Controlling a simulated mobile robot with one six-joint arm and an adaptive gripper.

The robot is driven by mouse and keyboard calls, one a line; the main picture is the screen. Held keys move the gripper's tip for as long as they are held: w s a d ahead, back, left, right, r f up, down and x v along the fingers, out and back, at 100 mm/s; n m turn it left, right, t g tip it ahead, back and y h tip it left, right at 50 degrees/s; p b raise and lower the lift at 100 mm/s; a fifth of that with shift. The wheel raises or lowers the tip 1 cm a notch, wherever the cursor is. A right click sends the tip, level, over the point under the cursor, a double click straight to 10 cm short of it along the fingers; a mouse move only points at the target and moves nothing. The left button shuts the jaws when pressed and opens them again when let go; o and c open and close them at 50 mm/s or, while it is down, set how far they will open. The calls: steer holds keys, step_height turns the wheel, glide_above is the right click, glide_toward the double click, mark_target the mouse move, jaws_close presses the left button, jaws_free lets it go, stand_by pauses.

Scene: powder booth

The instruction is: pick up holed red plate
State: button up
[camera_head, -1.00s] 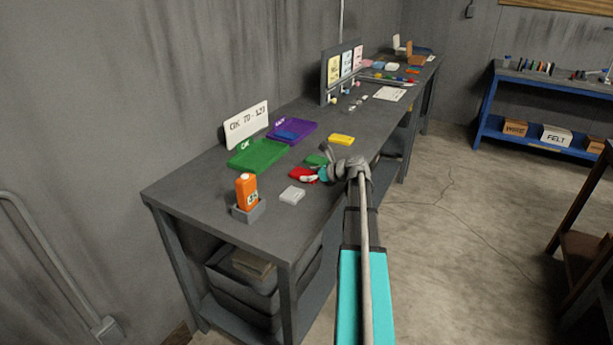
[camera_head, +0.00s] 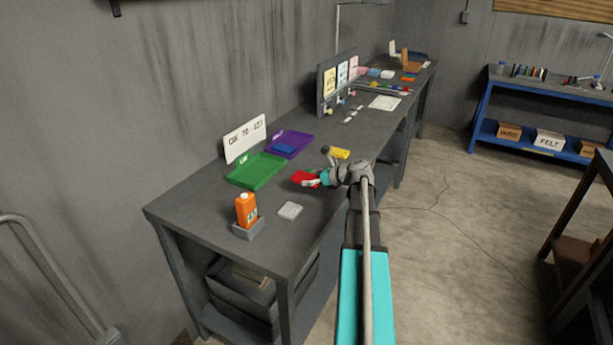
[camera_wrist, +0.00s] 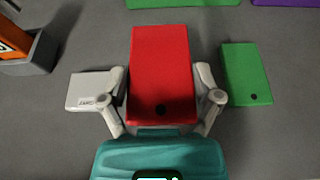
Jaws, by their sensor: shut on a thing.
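The holed red plate (camera_wrist: 160,65) is a flat red rectangle with one dark hole near its near end. My gripper (camera_wrist: 162,100) is shut on it, one finger at each long side. In the head view the red plate (camera_head: 304,178) shows at the tip of my gripper (camera_head: 316,179), over the table. I cannot tell exactly how high it is above the table top. A green plate with a hole (camera_wrist: 247,74) lies to the right of it in the wrist view.
A white sign (camera_head: 245,138) stands behind.

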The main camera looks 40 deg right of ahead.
steer(key=s+a+r+p, duration=0.1)
steer(key=s+r+p, duration=0.4)
steer(key=s, duration=0.5)
steer(key=shift+s+a+r, duration=0.4)
steer(key=shift+r, duration=0.25)
